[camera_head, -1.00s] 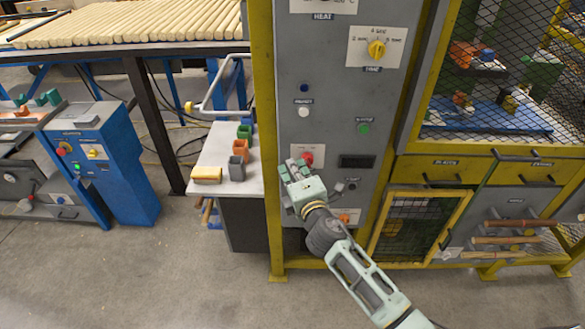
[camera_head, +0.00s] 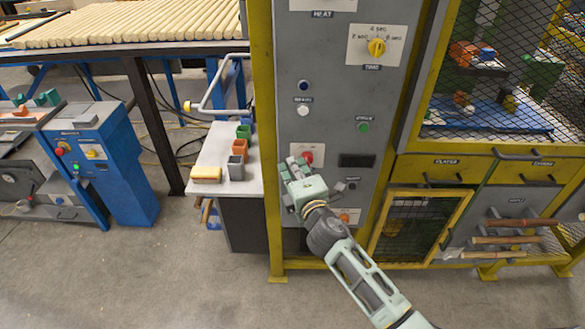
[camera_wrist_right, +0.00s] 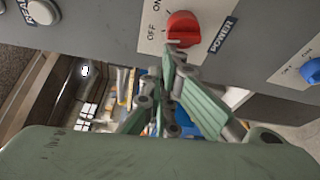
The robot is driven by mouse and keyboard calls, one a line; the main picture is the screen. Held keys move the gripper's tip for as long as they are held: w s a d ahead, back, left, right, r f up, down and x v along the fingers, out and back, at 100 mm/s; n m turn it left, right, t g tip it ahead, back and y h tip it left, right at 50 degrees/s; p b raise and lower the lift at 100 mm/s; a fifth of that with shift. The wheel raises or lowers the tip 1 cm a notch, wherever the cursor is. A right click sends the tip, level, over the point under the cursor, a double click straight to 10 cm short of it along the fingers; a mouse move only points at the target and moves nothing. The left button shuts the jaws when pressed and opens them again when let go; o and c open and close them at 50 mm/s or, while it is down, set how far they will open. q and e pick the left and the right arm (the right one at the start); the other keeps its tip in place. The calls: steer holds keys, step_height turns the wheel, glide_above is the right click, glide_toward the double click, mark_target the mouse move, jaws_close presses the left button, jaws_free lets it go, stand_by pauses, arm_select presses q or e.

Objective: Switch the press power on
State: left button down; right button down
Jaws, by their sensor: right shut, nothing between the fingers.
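The red power knob (camera_head: 308,150) is on the grey press panel (camera_head: 330,85), partly hidden behind my right gripper (camera_head: 294,166). In the right wrist view the red knob (camera_wrist_right: 184,27) sits on a white plate marked ON and OFF, beside a POWER label (camera_wrist_right: 223,36). I cannot tell which mark it points to. My right gripper (camera_wrist_right: 174,52) is shut and empty, with its fingertips close against the knob's lower edge. I cannot tell whether they touch it. My left gripper is not in view.
A yellow time knob (camera_head: 376,48), a white button (camera_head: 303,110) and a green button (camera_head: 363,127) are on the same panel. A blue knob (camera_wrist_right: 311,71) shows in the right wrist view. A small table (camera_head: 211,158) with coloured blocks stands left of the press.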

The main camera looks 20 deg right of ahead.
steer(key=shift+s+d+r+m+t+h+b, duration=0.1)
steer(key=shift+d+r+m+t+b, duration=0.25)
steer(key=shift+m+b, duration=1)
steer(key=shift+s+d+r+m+t+h+b, duration=0.1)
steer(key=shift+d+r+m+t+b, duration=0.25)
steer(key=shift+m+b, duration=1)
steer(key=shift+d+r+m+t+h+b, duration=0.1)
steer(key=shift+r+m+t+b, duration=0.3)
steer(key=shift+m+b, duration=0.9)
steer(key=shift+r, duration=0.1)
